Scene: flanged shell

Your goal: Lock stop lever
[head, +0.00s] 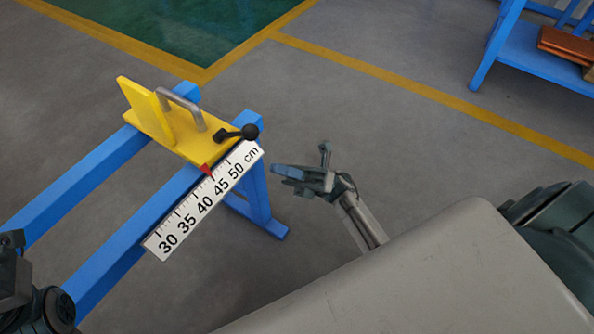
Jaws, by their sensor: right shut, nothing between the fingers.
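The stop lever (233,133) is a black lever with a round ball knob (250,131) at its right end. It sits on the right end of a yellow stop block (152,113) with a grey handle (189,103). The block rests across blue rails, and its red pointer (206,170) is near 45 on the white cm scale (203,201). My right gripper (283,174) is shut and empty, in the air to the right of the knob and apart from it. My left gripper (12,258) shows only partly at the left edge; its fingers cannot be made out.
The blue rail frame (130,240) runs from lower left to the block, with a leg at its right end. A blue table (545,62) with brown pieces (567,45) stands at upper right. Open grey floor with yellow lines lies between.

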